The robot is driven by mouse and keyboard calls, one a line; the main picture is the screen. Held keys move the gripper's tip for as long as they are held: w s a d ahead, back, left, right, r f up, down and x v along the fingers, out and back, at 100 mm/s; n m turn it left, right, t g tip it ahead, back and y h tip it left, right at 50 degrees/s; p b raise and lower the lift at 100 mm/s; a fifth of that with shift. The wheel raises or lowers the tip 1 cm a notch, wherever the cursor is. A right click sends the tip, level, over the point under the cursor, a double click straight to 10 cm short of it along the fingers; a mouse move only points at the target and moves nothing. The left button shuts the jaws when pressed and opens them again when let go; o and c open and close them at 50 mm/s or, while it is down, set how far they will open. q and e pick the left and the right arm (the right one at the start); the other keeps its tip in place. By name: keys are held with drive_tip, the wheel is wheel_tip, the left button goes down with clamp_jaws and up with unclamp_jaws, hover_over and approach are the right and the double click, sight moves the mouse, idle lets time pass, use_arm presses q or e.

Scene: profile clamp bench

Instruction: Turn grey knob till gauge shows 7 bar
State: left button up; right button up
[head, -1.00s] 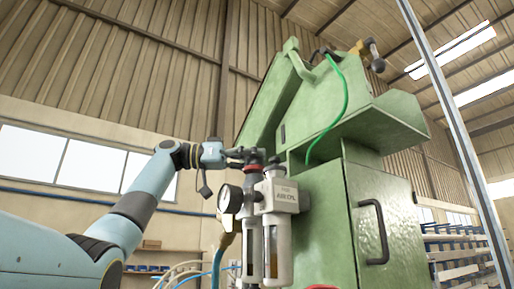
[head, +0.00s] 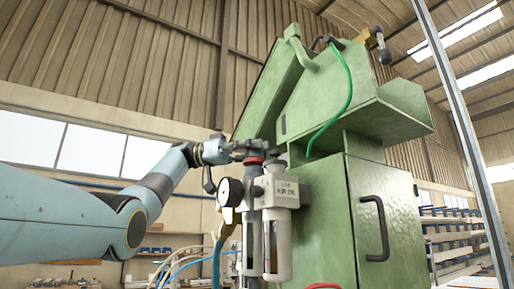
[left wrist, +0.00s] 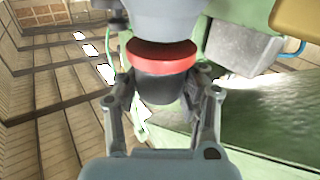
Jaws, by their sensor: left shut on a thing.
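The filter-regulator unit (head: 282,190) is mounted on the left side of the green machine. Its dark grey knob (left wrist: 165,88) sits against a red ring (left wrist: 163,55) in the left wrist view. My left gripper (left wrist: 164,78) has a finger on each side of the knob and is shut on it. In the head view the gripper (head: 250,150) is at the top of the unit, just above the red ring (head: 253,160), and mostly hides the knob. The round gauge (head: 231,192) sits on the unit's left, seen obliquely; its reading is too small to tell. My right gripper is not in view.
The green machine (head: 325,200) stands close on the right, with an overhanging chute (head: 385,120) and a door handle (head: 376,228). A brass-coloured fitting and hoses (head: 190,262) hang below the gauge. Open room lies left of the unit.

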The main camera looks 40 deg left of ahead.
use_arm(q)
drive_tip(key=o, duration=0.8)
drive_tip(key=shift+c, duration=0.2)
drive_tip(key=o, duration=0.5)
drive_tip(key=shift+s+a, duration=0.1)
drive_tip(key=shift+a, duration=0.2)
drive_tip(key=shift+d, duration=0.15)
drive_tip(key=v, duration=0.7)
drive_tip(key=shift+a, duration=0.25)
drive_tip(key=shift+f, duration=0.15)
